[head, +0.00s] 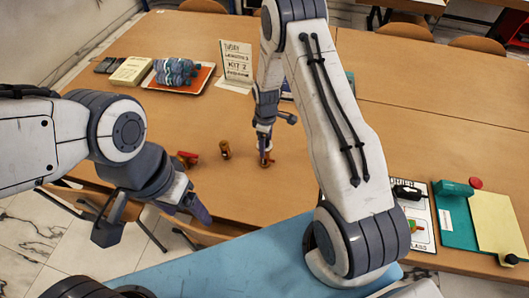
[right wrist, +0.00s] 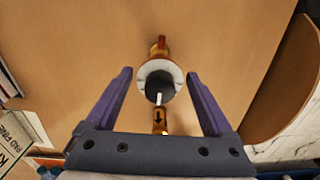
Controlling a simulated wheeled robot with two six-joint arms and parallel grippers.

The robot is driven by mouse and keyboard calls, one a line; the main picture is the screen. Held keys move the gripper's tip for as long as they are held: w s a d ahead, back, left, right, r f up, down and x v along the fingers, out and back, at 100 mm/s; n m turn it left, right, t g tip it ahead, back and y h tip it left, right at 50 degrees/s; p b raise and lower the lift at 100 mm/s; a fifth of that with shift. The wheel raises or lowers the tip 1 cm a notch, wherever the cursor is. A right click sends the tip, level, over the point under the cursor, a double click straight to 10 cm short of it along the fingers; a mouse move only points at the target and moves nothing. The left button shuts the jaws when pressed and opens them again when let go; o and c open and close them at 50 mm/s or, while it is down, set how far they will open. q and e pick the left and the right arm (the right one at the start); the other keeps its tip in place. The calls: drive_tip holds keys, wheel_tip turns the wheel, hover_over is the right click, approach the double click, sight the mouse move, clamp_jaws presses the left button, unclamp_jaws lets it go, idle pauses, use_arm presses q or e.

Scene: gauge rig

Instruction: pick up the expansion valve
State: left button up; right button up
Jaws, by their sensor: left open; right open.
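A small brass-and-orange fitting (head: 266,160), which looks like the expansion valve, stands on the wooden table below my right gripper (head: 264,140). In the right wrist view the fitting (right wrist: 159,78) shows a pale ring around a dark round opening, an orange-red part beyond it, and a brass piece with a black arrow nearer me. It lies between the two purple fingers of my right gripper (right wrist: 160,100), with gaps on both sides. My right gripper is open and empty. My left gripper (head: 196,207) is open and empty by the table's front edge, apart from the fittings.
A brass fitting (head: 225,150) and a red-and-brass fitting (head: 187,158) stand left of the right gripper. An orange tray (head: 200,84) with blue-grey parts and a lettered card (head: 236,62) are farther back. A green case (head: 455,215) lies at right.

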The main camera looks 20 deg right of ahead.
wheel_tip(320, 180, down, 4)
drive_tip(key=shift+w+a+f+p, duration=0.1)
drive_tip(key=shift+a+p, duration=0.05)
drive_tip(key=shift+p, duration=0.8)
drive_tip(key=shift+f, duration=0.3)
drive_tip(key=shift+c, duration=0.3)
clamp_jaws()
drive_tip(key=shift+r, duration=0.1)
